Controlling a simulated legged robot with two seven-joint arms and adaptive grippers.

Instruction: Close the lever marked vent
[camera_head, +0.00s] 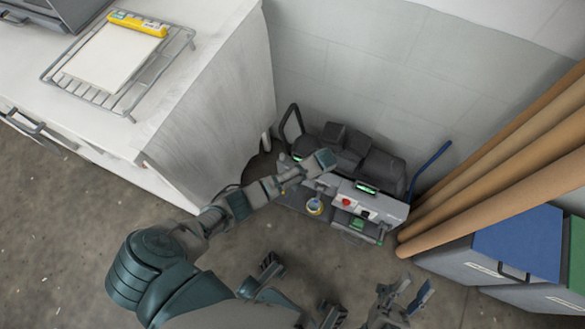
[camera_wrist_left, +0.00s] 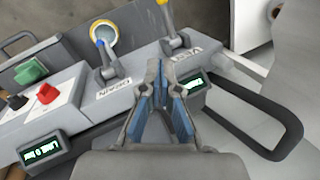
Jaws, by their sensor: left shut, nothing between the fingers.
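My left gripper (camera_wrist_left: 157,72) is shut and empty, just below the lever and label in that view; I see no clear contact. In the head view the left gripper (camera_head: 325,160) is over the press (camera_head: 350,200), and I cannot make out the vent lever there. My right gripper (camera_head: 408,300) is open and empty above the floor.
A second lever (camera_wrist_left: 106,58) with a blue tip stands left of the vent lever. A black handle loop (camera_wrist_left: 285,125) is at right.

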